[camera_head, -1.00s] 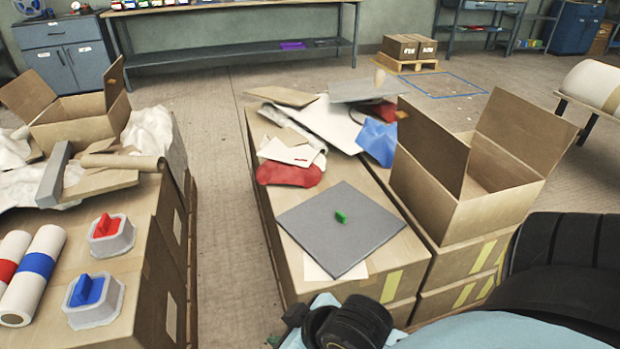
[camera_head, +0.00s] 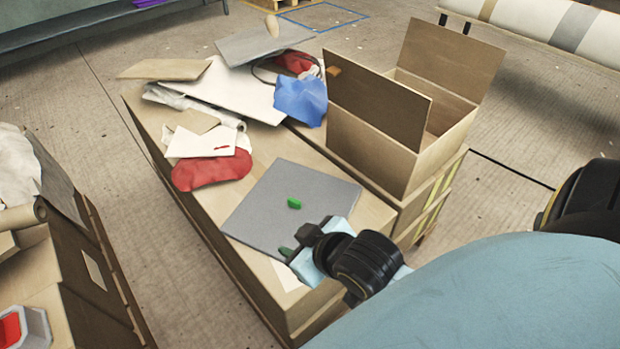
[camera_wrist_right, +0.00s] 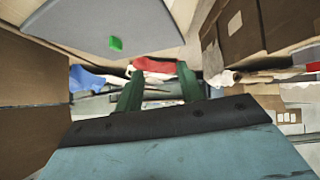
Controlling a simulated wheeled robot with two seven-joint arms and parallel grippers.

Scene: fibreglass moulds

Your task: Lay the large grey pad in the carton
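The large grey pad (camera_head: 275,218) lies flat on the low cardboard-topped stack, with a small green tab (camera_head: 294,203) on its upper face. The pad also shows at the top of the right wrist view (camera_wrist_right: 80,20). The carton (camera_head: 385,148) stands open at the pad's upper right, flaps up; its floor is mostly hidden. My right gripper (camera_head: 287,251) is at the pad's near edge, and its fingers partly overlap the pad in the head view. In the right wrist view, its two green fingers (camera_wrist_right: 158,85) stand apart with nothing held between them. My left gripper is out of view.
Beyond the pad lie a red bag (camera_head: 210,170), white sheets (camera_head: 235,92), a blue bag (camera_head: 300,98) and a grey panel (camera_head: 262,44). A second stack (camera_head: 85,255) stands at left across a clear floor aisle.

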